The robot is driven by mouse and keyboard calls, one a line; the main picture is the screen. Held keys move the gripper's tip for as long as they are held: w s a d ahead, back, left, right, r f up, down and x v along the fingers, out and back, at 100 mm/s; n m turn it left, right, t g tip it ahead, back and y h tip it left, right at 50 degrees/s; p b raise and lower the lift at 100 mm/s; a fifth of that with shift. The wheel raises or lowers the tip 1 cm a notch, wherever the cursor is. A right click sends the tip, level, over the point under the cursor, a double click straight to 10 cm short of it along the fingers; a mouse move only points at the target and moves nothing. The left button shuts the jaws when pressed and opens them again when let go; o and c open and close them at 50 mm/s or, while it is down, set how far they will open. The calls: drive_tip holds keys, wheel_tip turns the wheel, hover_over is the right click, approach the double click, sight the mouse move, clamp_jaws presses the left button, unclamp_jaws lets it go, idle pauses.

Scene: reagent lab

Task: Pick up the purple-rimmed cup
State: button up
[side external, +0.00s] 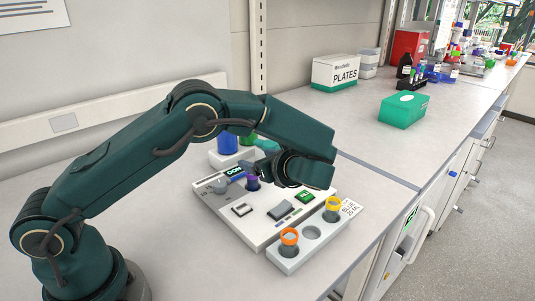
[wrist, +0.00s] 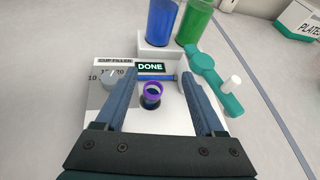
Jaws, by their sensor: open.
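The purple-rimmed cup (wrist: 152,94) stands upright on the white cup filler (wrist: 112,62), between my two open fingers in the wrist view. It has dark contents or a dark inside. In the side external view the cup (side external: 252,182) is on the filler (side external: 262,228), just left of my gripper (side external: 268,171). My gripper (wrist: 154,92) is open, its fingers on either side of the cup and apart from it in the picture. How far the fingertips are above the cup is hard to tell. The filler's display (wrist: 150,67) reads DONE.
A holder (side external: 287,262) at the front has an orange-rimmed cup (side external: 289,238), a yellow-rimmed cup (side external: 332,208) and an empty hole. Blue (wrist: 162,20) and green (wrist: 195,22) containers stand behind the filler. A teal arm-like part (wrist: 212,78) lies right of the cup. A green box (side external: 403,109) sits farther back.

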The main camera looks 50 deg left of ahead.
sight(253, 182)
drive_tip(key=shift+m, duration=0.7)
drive_tip(key=f, duration=0.3)
drive_tip(key=d+f, duration=0.1)
drive_tip(key=shift+s+f, duration=0.2)
drive_tip(key=shift+s, duration=0.05)
drive_tip(key=shift+x, duration=2.4)
clamp_jaws()
